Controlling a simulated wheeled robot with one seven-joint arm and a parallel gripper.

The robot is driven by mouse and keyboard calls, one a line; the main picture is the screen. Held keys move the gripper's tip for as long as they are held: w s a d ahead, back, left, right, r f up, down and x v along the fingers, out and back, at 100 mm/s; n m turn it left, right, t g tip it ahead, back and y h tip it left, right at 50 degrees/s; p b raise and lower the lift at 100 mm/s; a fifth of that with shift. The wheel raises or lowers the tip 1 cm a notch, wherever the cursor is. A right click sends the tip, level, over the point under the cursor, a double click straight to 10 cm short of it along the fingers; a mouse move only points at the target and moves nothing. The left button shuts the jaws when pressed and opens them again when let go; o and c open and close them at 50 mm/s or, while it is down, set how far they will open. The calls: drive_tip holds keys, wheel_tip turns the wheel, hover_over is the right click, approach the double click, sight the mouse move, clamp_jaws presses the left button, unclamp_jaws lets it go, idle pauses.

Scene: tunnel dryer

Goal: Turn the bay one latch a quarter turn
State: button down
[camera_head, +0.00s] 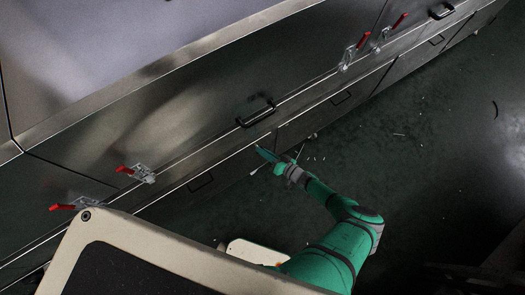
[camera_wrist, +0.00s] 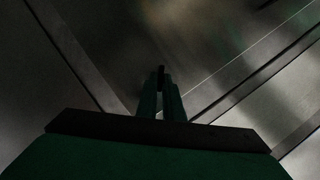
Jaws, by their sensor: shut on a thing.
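My gripper (camera_head: 262,151) is at the steel side of the dryer, below and right of a black bar handle (camera_head: 257,113). In the wrist view the two green fingers of my gripper (camera_wrist: 161,90) are close together. They are shut on a small, dark, upright piece (camera_wrist: 160,72) that shows between their tips. It may be the bay one latch, but the view is too dark to read its shape or its turn. In the head view my gripper hides this spot.
Red-handled clamps (camera_head: 136,171) sit on the panel at the left, and more (camera_head: 355,50) at the upper right. Recessed pulls (camera_head: 201,183) line the lower panels. A cream-framed dark panel (camera_head: 150,250) fills the lower left. The dark green floor (camera_head: 420,140) is open at right, with small litter.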

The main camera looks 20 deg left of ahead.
drive_tip(key=m, duration=0.1)
drive_tip(key=m+y, duration=0.2)
drive_tip(key=m, duration=0.1)
drive_tip(key=shift+w+f+g, duration=0.1)
drive_tip(key=shift+f+g, duration=0.15)
drive_tip(key=shift+g, duration=0.15)
drive_tip(key=shift+m+y, duration=0.3)
drive_tip(key=shift+m, duration=0.3)
drive_tip(key=c, duration=1.9)
unclamp_jaws()
drive_tip(key=shift+d, duration=0.1)
drive_tip(key=shift+w, duration=0.1)
drive_tip(key=v, duration=1.1)
